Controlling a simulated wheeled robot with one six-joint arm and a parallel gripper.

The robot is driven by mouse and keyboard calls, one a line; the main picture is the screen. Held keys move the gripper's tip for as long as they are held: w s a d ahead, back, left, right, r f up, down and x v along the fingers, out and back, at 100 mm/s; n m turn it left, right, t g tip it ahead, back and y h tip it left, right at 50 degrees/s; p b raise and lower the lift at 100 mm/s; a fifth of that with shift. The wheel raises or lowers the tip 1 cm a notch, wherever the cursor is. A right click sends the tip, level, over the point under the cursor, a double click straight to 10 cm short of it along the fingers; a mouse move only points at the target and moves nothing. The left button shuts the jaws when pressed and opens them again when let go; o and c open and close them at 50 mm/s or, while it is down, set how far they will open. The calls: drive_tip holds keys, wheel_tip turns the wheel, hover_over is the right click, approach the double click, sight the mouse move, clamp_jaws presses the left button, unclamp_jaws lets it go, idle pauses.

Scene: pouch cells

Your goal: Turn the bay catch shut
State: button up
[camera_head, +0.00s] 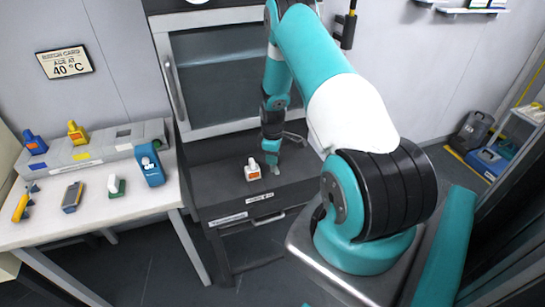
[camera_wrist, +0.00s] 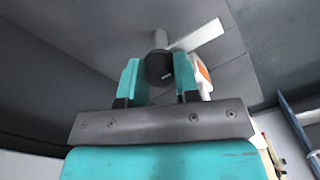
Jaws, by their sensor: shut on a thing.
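My gripper (camera_head: 271,158) reaches down over the dark worktop (camera_head: 225,185) of the bay cabinet in the head view. In the wrist view, its two teal fingers (camera_wrist: 158,80) are closed around a dark round knob (camera_wrist: 158,64) with a small light mark, which appears to be the bay catch. A pale flat bar (camera_wrist: 198,34) runs from behind the knob to the upper right. The catch is mostly hidden by my gripper in the head view, so its turned position there cannot be told.
A white bottle with an orange label (camera_head: 252,171) stands just left of my gripper; it also shows beside the right finger (camera_wrist: 202,74). A glazed door (camera_head: 222,65) is behind. A white table (camera_head: 90,214) with tools and small bottles stands left.

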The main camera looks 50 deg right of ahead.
drive_tip(key=m+b, duration=0.2)
drive_tip(key=m, duration=0.1)
drive_tip(key=shift+f+m, duration=0.1)
drive_tip(key=shift+m, duration=0.3)
drive_tip(key=m+b, duration=0.2)
drive_tip(key=m, duration=0.2)
drive_tip(key=shift+m+b, duration=0.3)
drive_tip(key=shift+b, duration=0.05)
drive_tip(key=m+b, duration=0.1)
drive_tip(key=m, duration=0.3)
drive_tip(key=shift+w+m+b, duration=0.1)
drive_tip(key=shift+m+b, duration=0.2)
drive_tip(key=shift+r+m+b, duration=0.2)
drive_tip(key=shift+m+b, duration=0.35)
drive_tip(key=shift+m, duration=1.55)
drive_tip(key=o, duration=0.9)
wheel_tip(320, 180, up, 17)
drive_tip(key=shift+r+b, duration=0.2)
drive_tip(key=shift+b, duration=0.95)
